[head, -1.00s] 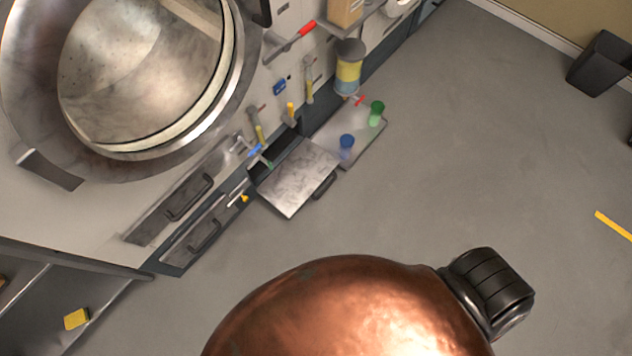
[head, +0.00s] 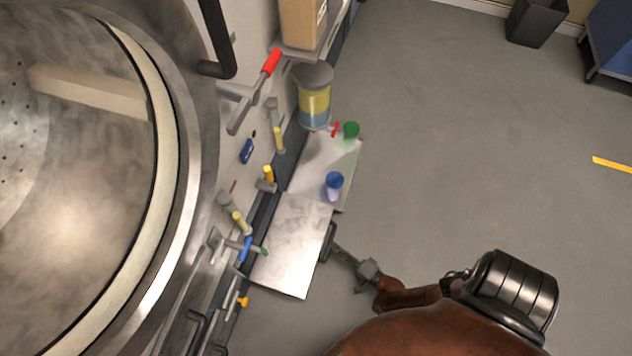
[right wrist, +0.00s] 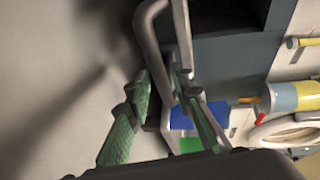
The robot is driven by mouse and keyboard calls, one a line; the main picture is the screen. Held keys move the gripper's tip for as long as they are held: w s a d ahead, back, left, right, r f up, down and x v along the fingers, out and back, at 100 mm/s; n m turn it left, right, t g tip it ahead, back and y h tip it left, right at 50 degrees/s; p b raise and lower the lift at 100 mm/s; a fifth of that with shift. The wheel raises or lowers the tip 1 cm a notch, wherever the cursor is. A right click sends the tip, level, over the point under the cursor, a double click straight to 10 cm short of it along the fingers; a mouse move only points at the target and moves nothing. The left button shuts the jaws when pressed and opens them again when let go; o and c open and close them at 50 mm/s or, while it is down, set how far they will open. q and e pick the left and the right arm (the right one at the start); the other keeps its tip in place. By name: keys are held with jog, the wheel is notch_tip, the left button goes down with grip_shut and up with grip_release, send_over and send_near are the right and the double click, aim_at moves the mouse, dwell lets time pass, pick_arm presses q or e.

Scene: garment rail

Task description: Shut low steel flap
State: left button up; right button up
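The low steel flap (head: 292,245) is open in the head view. It lies out flat from the machine front, low over the floor, with a dark handle (head: 328,242) on its outer edge. My right gripper (head: 338,250) is at that handle. In the right wrist view the green-padded fingers of my right gripper (right wrist: 158,78) stand apart on either side of the grey handle bar (right wrist: 146,28). The gripper looks open around the bar; firm contact is not clear. My left gripper is not in view.
A tray (head: 318,155) beyond the flap carries a blue cup (head: 334,184) and a green cup (head: 350,130). Valves with levers, among them a red-handled one (head: 270,63), stick out from the machine above the flap.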

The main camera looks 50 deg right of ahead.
aim_at(330, 243)
jog(key=shift+w+f+b, duration=0.2)
jog(key=shift+w+f, duration=0.05)
jog(key=shift+w, duration=0.8)
jog(key=shift+w+f+b, duration=0.2)
jog(key=shift+w+f, duration=0.05)
jog(key=shift+w, duration=0.8)
jog(key=shift+c, duration=0.2)
grip_shut()
